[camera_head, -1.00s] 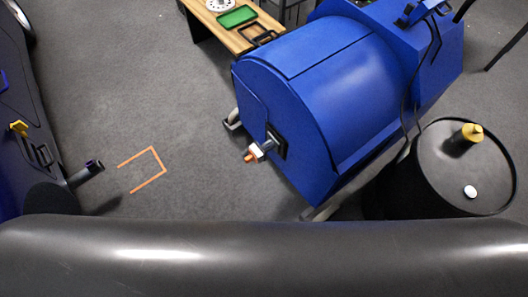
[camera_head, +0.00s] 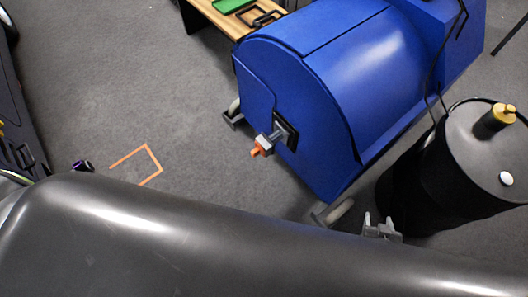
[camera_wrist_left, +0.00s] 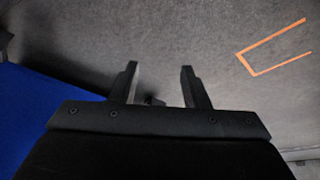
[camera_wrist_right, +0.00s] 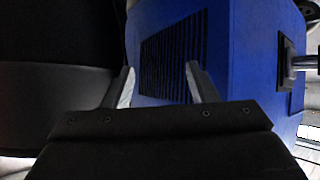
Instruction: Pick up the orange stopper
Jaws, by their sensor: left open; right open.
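The orange stopper (camera_head: 257,150) shows as a small orange piece at the end of a metal shaft (camera_head: 271,140). The shaft sticks out of the end face of the blue drum-shaped machine (camera_head: 330,75). My right gripper (camera_head: 379,221) is open and empty, low and to the right of the stopper, between the machine and the black barrel. The right wrist view shows its spread fingers (camera_wrist_right: 158,85) before the blue machine, with the shaft (camera_wrist_right: 304,64) at the right edge; the stopper is not seen there. My left gripper (camera_wrist_left: 158,82) is open and empty over grey floor, seen only in the left wrist view.
A black barrel (camera_head: 455,150) with a yellow cap (camera_head: 497,118) and a white cap (camera_head: 506,178) stands at right. A wooden bench (camera_head: 222,18) is at the top. An orange floor mark (camera_head: 150,160) lies left of the machine. Floor between mark and machine is clear.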

